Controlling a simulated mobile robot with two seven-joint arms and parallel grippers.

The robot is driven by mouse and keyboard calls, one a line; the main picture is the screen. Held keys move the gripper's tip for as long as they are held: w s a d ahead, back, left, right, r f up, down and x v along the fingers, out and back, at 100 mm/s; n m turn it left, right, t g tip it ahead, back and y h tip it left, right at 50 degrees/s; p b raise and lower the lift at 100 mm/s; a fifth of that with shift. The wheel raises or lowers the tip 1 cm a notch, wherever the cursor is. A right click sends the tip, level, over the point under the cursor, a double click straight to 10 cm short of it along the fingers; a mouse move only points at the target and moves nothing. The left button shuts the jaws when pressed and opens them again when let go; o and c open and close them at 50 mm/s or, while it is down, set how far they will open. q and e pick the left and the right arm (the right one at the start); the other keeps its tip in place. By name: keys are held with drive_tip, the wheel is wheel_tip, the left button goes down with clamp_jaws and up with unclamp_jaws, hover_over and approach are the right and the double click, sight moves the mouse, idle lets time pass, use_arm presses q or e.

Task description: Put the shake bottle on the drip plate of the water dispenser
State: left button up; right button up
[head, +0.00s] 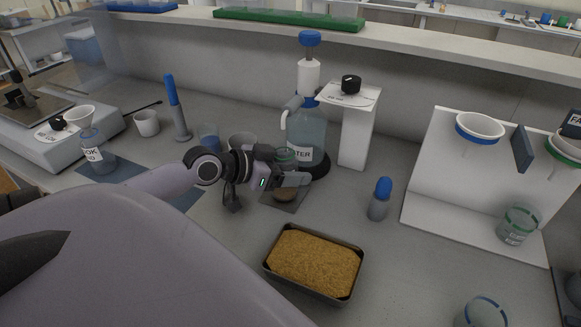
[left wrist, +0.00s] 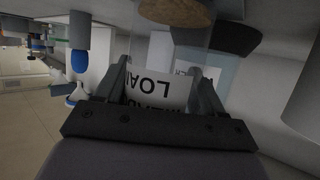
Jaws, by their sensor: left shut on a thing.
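My left gripper (head: 290,180) is shut on the shake bottle (head: 285,195), a clear bottle with brown soil at its bottom. Its white label, reading LOAM upside down, shows between the fingers in the left wrist view (left wrist: 160,97). The gripper hides much of the bottle in the head view. The water dispenser (head: 306,128) is a blue-tinted WATER bottle with a pump top, just behind the gripper. A flat grey plate (head: 297,205) lies in front of it, under the shake bottle. I cannot tell whether the bottle touches the plate. My right gripper is not in view.
A tray of yellow-brown grain (head: 314,263) stands in front. The bench between the tray and stand is mostly clear.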

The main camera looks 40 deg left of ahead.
use_arm(q)
drive_tip(key=shift+f, duration=0.1)
drive_tip(key=o, duration=0.8)
drive_tip(key=shift+v, duration=1.1)
drive_tip(key=v, duration=1)
